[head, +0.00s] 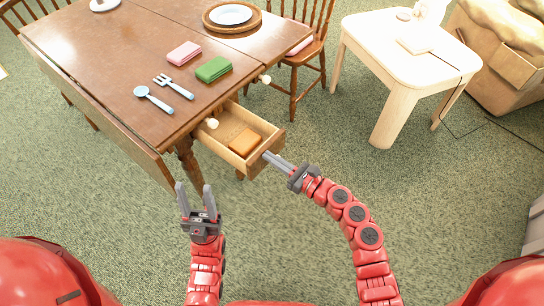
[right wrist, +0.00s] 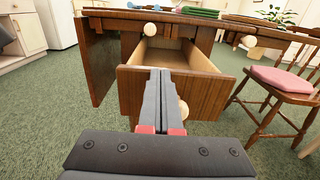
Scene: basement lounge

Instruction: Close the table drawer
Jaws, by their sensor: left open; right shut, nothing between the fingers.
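The table drawer (head: 262,153) stands pulled out from the end of the brown wooden table (head: 95,60). An orange-brown block (head: 245,141) lies inside it. My right gripper (head: 268,156) is shut and empty, with its fingertips at the drawer's front panel. In the right wrist view the shut fingers (right wrist: 160,85) overlap the drawer front (right wrist: 135,90), beside its round knob (right wrist: 183,110); I cannot tell whether they touch. My left gripper (head: 195,195) is open and empty, below and left of the drawer, apart from it.
On the table lie a pink cloth (head: 184,53), a green cloth (head: 213,69), a fork (head: 174,87), a spoon (head: 153,98) and a plate (head: 230,14). A wooden chair (head: 300,60) and a pale side table (head: 410,50) stand to the right. The green carpet in front is clear.

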